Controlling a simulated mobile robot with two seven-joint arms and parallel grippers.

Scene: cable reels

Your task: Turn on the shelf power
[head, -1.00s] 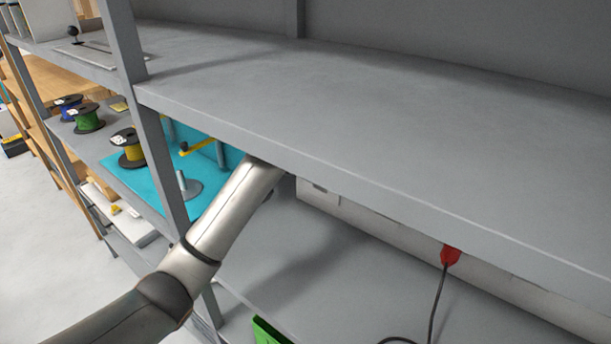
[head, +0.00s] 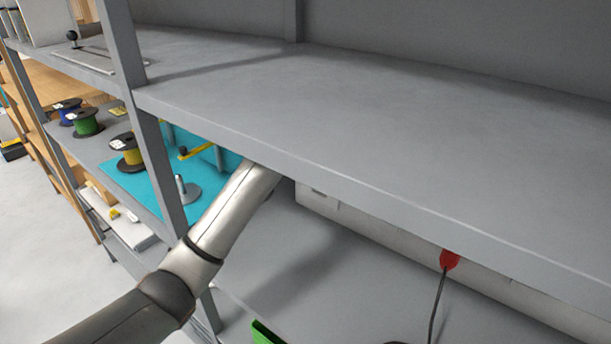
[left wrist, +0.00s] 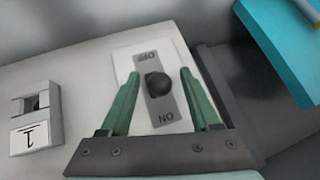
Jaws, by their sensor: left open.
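The power switch (left wrist: 168,107) is a grey plate on a white backing, seen in the left wrist view. The lettering is upside down, with OFF at the top and ON at the bottom. The knob stands near the middle of the plate, a little closer to OFF. My left gripper (left wrist: 160,73) is open, with one green finger on each side of the knob and a gap to both. In the head view my left arm goes under the upper shelf board, which hides the gripper and the switch. My right gripper is not in view.
The upper shelf board (head: 380,130) is bare. A red plug (head: 449,260) with a black cable hangs below its front edge. A shelf post (head: 160,160) stands left of my arm. Blue, green and yellow reels (head: 87,122) sit on the left shelf. A socket (left wrist: 36,105) is beside the switch.

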